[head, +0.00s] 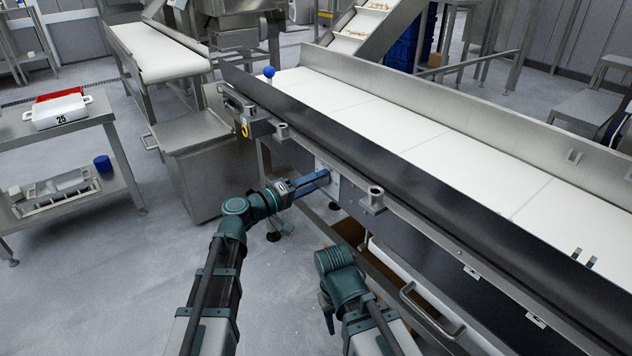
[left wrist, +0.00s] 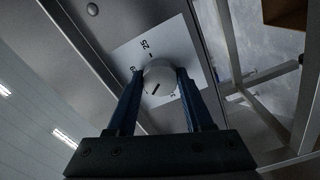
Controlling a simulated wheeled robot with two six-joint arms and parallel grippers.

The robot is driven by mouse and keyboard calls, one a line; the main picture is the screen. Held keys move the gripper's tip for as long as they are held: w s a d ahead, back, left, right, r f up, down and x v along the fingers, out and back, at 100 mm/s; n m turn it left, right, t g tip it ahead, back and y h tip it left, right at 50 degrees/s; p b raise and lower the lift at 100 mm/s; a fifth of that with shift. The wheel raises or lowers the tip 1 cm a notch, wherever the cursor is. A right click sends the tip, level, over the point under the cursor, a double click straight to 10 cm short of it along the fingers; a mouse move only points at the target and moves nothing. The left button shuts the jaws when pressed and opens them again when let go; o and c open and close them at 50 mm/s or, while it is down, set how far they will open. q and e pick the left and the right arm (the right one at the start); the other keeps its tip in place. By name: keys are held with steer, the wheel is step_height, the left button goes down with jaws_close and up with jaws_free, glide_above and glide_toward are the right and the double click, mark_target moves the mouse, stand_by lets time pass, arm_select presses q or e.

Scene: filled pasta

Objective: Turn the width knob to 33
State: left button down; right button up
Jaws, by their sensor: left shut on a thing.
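The width knob (left wrist: 159,74) is a round pale knob on a white dial plate (left wrist: 128,58) under the conveyor's side. My left gripper (head: 318,179) reaches it from the left in the head view, and in the left wrist view its two blue fingers (left wrist: 157,84) are shut on the knob, one on each side. A short dark line shows on the knob's face. A "25" is printed on the plate beside a tick; other numbers are partly hidden by the knob and fingers. In the head view the gripper hides the knob. My right arm is low at the bottom centre, its fingers unclear.
The long white conveyor belt (head: 417,140) with steel side rails runs above the knob. A steel cabinet (head: 194,160) is left of my left arm. A bench (head: 45,132) with a tray marked 25 stands far left.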

arm_select(q)
steer(key=shift+m, duration=0.5)
steer(key=shift+c, duration=1.4)
jaws_free()
steer(key=shift+s+a, duration=0.1)
steer(key=v, duration=1.3)
steer(key=shift+s+a, duration=0.2)
steer(key=shift+a, duration=0.05)
steer(key=shift+d, duration=0.1)
